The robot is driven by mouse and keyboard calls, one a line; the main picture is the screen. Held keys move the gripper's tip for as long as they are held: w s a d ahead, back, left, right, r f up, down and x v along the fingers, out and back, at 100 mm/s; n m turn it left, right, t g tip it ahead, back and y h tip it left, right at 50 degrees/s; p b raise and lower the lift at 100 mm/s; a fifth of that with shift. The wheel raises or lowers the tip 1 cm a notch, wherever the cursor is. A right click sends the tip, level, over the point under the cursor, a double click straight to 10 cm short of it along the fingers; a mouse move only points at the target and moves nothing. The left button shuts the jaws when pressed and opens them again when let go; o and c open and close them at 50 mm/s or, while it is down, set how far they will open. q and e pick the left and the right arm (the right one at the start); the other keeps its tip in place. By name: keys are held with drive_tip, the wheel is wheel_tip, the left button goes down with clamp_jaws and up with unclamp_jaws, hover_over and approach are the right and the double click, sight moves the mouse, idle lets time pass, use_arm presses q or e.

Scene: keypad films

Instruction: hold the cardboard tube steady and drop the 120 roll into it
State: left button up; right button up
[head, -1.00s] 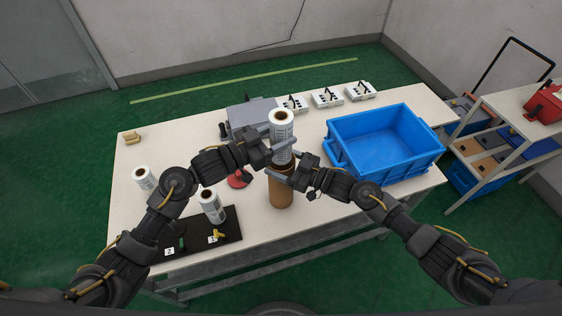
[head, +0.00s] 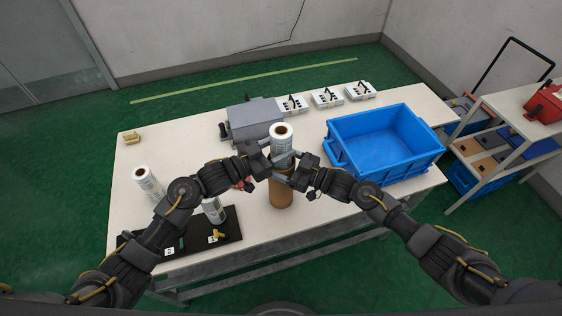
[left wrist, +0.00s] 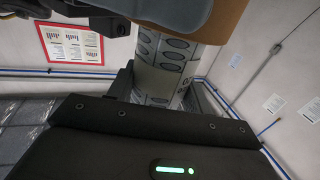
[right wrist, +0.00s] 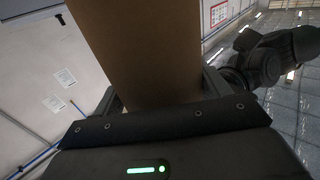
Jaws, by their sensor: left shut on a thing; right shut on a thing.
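The brown cardboard tube (head: 281,194) stands upright near the table's front edge. My right gripper (head: 288,173) is shut on its upper part; the tube fills the right wrist view (right wrist: 135,50). A white printed roll (head: 282,140) is upright over the tube's mouth. My left gripper (head: 272,158) is shut on this roll, whose printed side shows in the left wrist view (left wrist: 160,65). The roll's lower end is hidden by the grippers, so I cannot tell how far it sits inside the tube. I cannot read a number on it.
A second white roll (head: 148,182) stands at the table's left. Another roll (head: 213,210) is on the black mat (head: 230,222), partly behind my left arm. A blue crate (head: 425,158) stands right, a grey machine (head: 253,118) behind the tube, and white keypad boxes (head: 327,97) along the back.

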use_arm(q)
wheel_tip(320, 180, down, 5)
drive_tip(key=shift+r, duration=0.2)
idle(0.6)
drive_tip(key=shift+r, duration=0.25)
drive_tip(key=o, duration=1.1)
drive_tip(key=shift+s, duration=0.1)
drive_tip(key=v, duration=1.2)
drive_tip(key=shift+a, duration=0.1)
